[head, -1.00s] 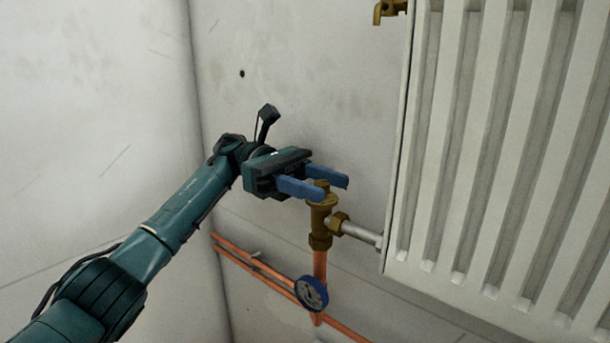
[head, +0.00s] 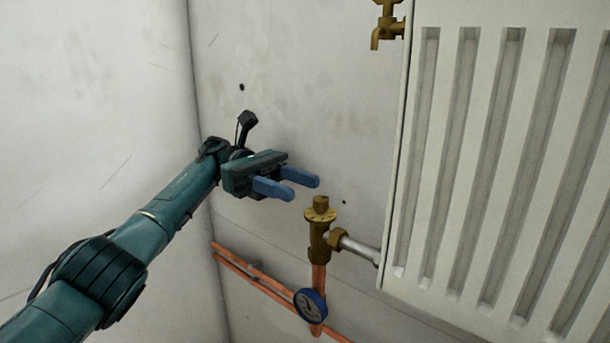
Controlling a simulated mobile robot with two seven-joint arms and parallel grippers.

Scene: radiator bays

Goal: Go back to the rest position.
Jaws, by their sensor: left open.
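My left gripper (head: 298,187) shows in the head view with its two blue fingers apart and nothing between them. It is up and to the left of the brass valve (head: 320,228), clear of it. The valve stands upright on a copper pipe, and its brass top is bare. My right gripper does not show.
The white radiator (head: 500,150) fills the right side, joined to the valve by a grey pipe (head: 358,246). A brass tap (head: 387,25) is at its upper left. The left wall is bare.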

